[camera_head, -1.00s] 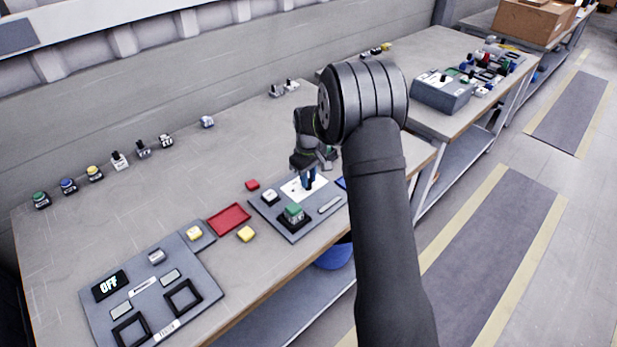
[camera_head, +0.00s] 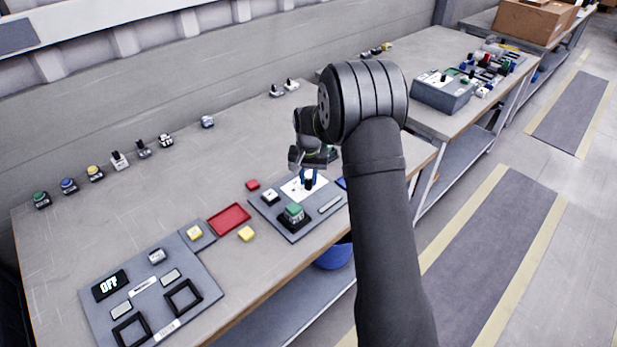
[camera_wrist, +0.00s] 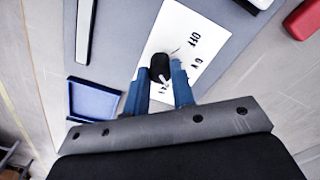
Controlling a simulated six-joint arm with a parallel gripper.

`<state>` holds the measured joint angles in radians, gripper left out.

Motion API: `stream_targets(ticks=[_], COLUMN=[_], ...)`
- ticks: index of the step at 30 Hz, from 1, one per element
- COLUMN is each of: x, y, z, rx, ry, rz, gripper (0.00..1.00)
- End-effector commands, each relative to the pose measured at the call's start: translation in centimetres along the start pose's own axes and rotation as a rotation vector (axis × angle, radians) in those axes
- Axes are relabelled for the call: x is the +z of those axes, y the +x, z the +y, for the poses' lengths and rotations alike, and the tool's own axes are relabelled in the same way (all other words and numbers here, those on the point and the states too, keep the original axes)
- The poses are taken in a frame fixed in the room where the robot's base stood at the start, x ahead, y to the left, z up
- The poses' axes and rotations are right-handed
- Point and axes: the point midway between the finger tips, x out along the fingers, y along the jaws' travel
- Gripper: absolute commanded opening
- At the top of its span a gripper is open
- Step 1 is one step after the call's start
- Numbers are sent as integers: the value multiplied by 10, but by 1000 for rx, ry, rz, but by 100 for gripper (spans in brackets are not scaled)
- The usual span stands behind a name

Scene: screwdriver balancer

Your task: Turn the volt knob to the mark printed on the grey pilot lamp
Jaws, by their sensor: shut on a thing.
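The black knob (camera_wrist: 159,67) stands on a white plate with printed marks, one reading OFF (camera_wrist: 195,40). It also shows in the head view (camera_head: 309,184). My gripper (camera_wrist: 161,76) is shut on the knob, with one blue finger on each side. A pale line shows on the knob, but its exact pointing is unclear. Another mark near the fingers is partly hidden. A greyish round piece (camera_head: 156,256) sits on the left panel; I cannot tell whether it is the grey pilot lamp, and no mark on it is readable.
A green button (camera_head: 294,211) is close to the knob on the same grey panel. A red tray (camera_head: 229,218) and a yellow block (camera_head: 246,233) lie to its left. A blue tray (camera_wrist: 94,98) is beside the plate. Several small devices line the back.

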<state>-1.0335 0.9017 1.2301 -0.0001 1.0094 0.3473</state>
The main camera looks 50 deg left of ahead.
Motion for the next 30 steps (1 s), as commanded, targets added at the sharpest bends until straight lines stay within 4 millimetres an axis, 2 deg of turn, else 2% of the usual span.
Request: stream_targets(ticks=[6, 15, 30], x=[0, 0, 0], y=[0, 0, 0], z=[0, 0, 0], rx=[1, 1, 1], ry=[182, 360, 442], rz=[-1, -2, -2], gripper=[0, 0, 0])
